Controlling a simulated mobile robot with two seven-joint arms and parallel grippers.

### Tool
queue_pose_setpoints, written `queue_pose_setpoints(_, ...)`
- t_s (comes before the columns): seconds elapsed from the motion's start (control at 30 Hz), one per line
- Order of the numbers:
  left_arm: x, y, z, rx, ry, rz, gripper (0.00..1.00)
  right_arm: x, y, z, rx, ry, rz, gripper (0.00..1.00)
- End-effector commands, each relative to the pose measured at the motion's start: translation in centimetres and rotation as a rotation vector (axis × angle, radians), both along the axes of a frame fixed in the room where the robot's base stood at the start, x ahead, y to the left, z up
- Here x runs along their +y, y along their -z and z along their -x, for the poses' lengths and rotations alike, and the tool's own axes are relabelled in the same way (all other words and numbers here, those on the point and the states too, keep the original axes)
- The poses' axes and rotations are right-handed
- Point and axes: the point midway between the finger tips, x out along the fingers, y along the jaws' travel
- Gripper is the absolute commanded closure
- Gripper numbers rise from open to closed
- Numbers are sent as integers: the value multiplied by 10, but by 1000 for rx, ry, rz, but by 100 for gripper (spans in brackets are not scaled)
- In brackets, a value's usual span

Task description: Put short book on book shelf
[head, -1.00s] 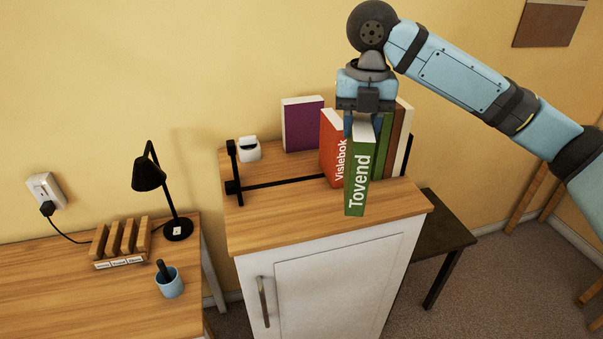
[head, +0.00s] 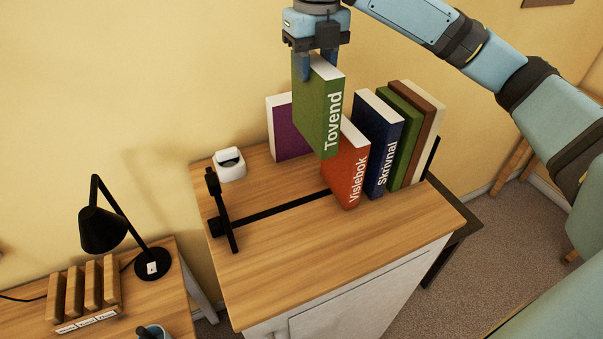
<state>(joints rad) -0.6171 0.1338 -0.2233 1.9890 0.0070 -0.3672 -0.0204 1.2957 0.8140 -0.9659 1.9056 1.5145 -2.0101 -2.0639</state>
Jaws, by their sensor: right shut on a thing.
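My right gripper (head: 318,66) is shut on the top of a green book marked Tovend (head: 316,112). It holds the book upright in the air, and the book hides part of the orange-red Vislebok book (head: 348,170). The book shelf is a black adjustable rack (head: 285,208) on the cabinet top, with an end piece at the left (head: 222,210) and another at the right. Vislebok, the dark blue Skrivnal book (head: 378,145), a green book (head: 402,130), a brown book and a cream book stand at its right part. My left gripper is not in view.
A purple book (head: 285,128) stands at the back by the wall. A small white item with a dark top (head: 229,164) sits behind the rack's left end. The wooden cabinet top (head: 300,265) is clear in front. A desk with a black lamp (head: 104,228) is at the left.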

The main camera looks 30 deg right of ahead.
Motion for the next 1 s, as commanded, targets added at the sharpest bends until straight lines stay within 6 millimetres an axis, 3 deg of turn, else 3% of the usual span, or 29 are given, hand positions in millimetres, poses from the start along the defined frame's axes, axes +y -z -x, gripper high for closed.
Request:
queue_pose_setpoints(0.5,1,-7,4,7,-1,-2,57,0,122,1,2,1,0,100)
queue_pose_setpoints(1.0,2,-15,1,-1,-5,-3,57,0,176,1,3,0,0,100)
